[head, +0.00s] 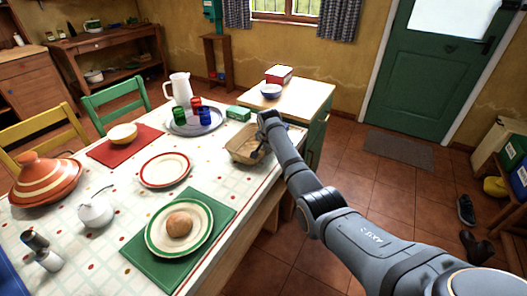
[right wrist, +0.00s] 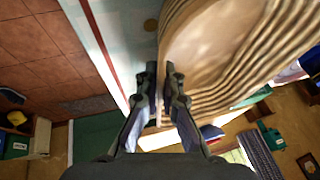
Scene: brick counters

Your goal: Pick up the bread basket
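The bread basket (head: 242,146) is a tan, ridged, oblong basket near the right edge of the table, beside the wooden counter end. My right gripper (right wrist: 162,72) is at the basket's near right side, with its fingers close together on either side of the basket's wall; it appears shut on that wall. In the right wrist view the basket (right wrist: 215,45) fills the upper right, with a smooth pale inside and wavy ridges. In the head view my arm hides part of its right end. Whether it touches the table is unclear. My left gripper is not in view.
A tray (head: 172,128) with a white pitcher (head: 180,87) and coloured cups stands behind the basket. The dining table (head: 222,179) has bare cloth in front of the basket.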

